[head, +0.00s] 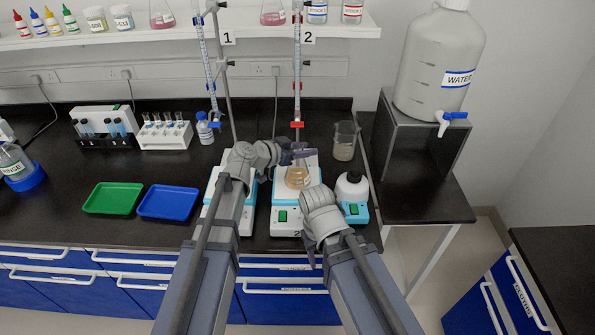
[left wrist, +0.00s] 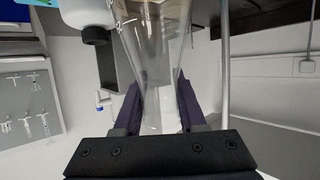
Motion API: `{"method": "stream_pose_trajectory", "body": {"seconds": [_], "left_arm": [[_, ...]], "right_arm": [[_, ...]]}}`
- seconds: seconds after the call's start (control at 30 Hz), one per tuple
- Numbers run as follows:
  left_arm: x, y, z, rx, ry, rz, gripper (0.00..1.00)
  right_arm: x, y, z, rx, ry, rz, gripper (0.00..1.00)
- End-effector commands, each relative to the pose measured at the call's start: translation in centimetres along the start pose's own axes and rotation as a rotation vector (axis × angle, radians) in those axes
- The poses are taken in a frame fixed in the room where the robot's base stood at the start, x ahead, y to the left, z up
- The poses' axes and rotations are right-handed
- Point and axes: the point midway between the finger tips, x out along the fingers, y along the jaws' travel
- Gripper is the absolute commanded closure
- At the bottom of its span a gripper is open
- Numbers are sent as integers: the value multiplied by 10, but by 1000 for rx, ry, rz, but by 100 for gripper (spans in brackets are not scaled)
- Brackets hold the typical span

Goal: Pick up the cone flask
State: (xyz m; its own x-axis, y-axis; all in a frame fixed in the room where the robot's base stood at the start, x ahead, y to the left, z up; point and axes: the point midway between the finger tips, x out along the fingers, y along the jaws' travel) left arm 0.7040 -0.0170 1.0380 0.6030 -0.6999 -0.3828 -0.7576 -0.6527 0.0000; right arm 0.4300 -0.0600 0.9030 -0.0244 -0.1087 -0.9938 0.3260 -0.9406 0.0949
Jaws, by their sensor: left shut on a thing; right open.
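The cone flask (head: 298,178), a clear flask with amber liquid, is at the stirrer marked 2 (head: 284,222), below burette 2 (head: 298,70). Whether its base touches the plate I cannot tell. My left gripper (head: 303,151) is shut on its neck from the left. In the left wrist view the clear glass of the flask (left wrist: 158,50) lies between the two dark fingers of the left gripper (left wrist: 160,105). My right gripper (head: 309,250) is open and empty, low in front of the stirrer, its fingers partly hidden by the wrist.
Stirrer 1 (head: 226,222) stands left, partly behind my left arm. Green (head: 113,198) and blue (head: 168,202) trays lie left. A water tank (head: 440,65) stands at the right.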

Motion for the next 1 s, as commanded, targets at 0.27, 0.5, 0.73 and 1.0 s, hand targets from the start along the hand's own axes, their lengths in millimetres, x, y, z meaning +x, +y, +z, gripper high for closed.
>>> {"method": "stream_pose_trajectory", "body": {"seconds": [0.27, 0.5, 0.73, 1.0], "left_arm": [[0, 0, 0, 0, 0, 0, 100], [0, 0, 0, 0, 0, 0, 100], [-2, 0, -4, 0, 0, 0, 100], [-8, 0, -20, 0, 0, 0, 100]], "right_arm": [[0, 0, 0, 0, 0, 0, 50], [0, 0, 0, 0, 0, 0, 50], [-4, 0, 0, 0, 0, 0, 50], [-22, 2, 1, 0, 0, 0, 50]]}}
